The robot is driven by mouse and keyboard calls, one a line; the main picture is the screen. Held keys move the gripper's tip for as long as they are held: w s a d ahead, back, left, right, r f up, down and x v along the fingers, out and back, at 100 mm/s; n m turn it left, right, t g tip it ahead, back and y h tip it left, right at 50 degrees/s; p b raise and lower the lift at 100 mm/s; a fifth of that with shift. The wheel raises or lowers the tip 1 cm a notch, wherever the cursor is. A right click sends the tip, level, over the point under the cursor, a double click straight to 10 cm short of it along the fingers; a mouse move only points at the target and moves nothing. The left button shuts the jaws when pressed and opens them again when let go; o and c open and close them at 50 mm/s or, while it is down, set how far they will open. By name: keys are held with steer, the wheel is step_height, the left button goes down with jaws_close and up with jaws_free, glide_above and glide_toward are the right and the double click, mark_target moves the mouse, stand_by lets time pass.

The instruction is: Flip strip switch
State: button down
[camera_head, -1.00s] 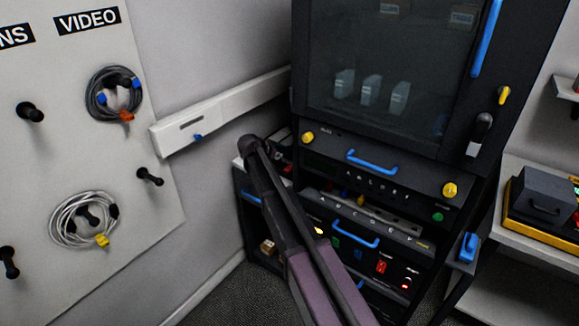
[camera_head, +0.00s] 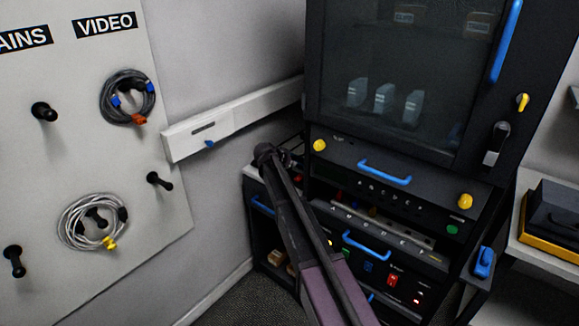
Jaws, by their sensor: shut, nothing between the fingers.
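My arm reaches up from the bottom edge to the left side of the dark rack. My gripper (camera_head: 268,155) is the dark end of the arm, beside the rack's left edge. It is small and dark against the shelf, and its fingers are hard to make out; it appears shut and empty. A small red part (camera_head: 298,178) shows just right of the arm's end, partly hidden; I cannot tell whether it is the strip switch. I cannot tell whether my gripper touches anything.
The rack has blue handles (camera_head: 385,172) and yellow knobs (camera_head: 465,201). A white rail (camera_head: 235,118) with a blue tab runs along the wall. The pegboard (camera_head: 60,170) at left holds coiled cables. A side bench (camera_head: 535,235) carries a yellow-and-black case.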

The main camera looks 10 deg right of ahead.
steer(key=b, duration=0.4)
glide_above(300, 177)
steer(key=f, duration=0.4)
steer(key=shift+s+a+f, duration=0.15)
steer(key=shift+s+f, duration=0.1)
steer(key=shift+w+d+f+b, duration=0.1)
steer(key=shift+d+f+b, duration=0.1)
steer(key=shift+f+b, duration=1.6)
steer(key=shift+a, duration=0.1)
